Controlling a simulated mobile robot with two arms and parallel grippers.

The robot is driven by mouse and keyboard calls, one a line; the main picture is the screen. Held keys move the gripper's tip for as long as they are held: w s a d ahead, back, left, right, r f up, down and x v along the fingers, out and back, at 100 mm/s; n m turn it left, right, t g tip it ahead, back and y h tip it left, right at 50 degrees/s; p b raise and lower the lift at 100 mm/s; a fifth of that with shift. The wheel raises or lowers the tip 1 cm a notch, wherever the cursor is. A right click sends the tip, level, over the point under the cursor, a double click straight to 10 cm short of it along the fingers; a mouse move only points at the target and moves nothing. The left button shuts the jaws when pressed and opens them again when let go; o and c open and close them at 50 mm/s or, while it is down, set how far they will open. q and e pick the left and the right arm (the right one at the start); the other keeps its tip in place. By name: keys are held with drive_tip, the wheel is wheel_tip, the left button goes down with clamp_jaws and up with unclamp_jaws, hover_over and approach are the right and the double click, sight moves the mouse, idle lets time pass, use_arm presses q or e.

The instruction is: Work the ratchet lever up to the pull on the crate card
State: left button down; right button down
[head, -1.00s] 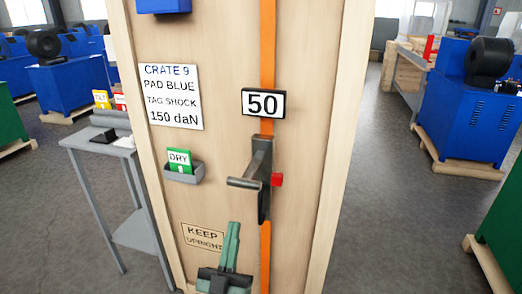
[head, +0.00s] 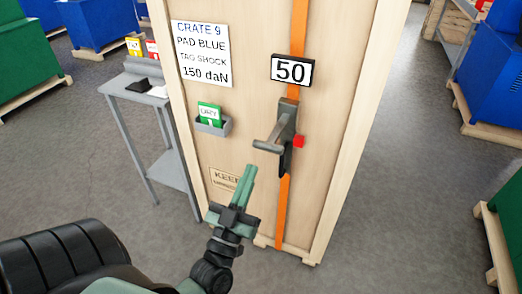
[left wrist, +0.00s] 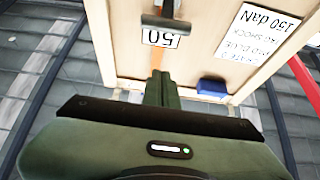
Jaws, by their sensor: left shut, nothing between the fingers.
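The ratchet (head: 287,125) sits on the orange strap (head: 282,215) on the crate's front, its grey lever handle (head: 268,146) sticking out toward the left, with a red button (head: 299,141) beside it. The display (head: 291,71) above reads 50. The crate card (head: 201,55) reads "CRATE 9, PAD BLUE, TAG SHOCK, 150 daN". My left gripper (head: 250,172) is shut and empty, just below the lever handle in the picture, apparently apart from it. In the left wrist view its shut fingers (left wrist: 162,82) point toward the display (left wrist: 160,38) and lever (left wrist: 166,22). My right gripper is out of view.
A small bin (head: 213,125) with a green tag hangs left of the ratchet on the crate. A grey side table (head: 150,98) stands left of the crate. A blue box (left wrist: 212,87) shows on the crate in the left wrist view.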

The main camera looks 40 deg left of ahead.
use_arm(q)
wheel_tip(320, 180, up, 5)
drive_tip(key=p, duration=0.4)
hover_over(264, 149)
drive_tip(key=s+d, duration=0.1)
drive_tip(key=s, duration=0.1)
drive_tip(key=f, duration=0.3)
drive_tip(key=shift+w+f+p, duration=0.2)
drive_tip(key=shift+w+p, duration=0.1)
drive_tip(key=shift+w, duration=0.05)
drive_tip(key=shift+f, duration=0.45)
drive_tip(key=shift+f, duration=0.1)
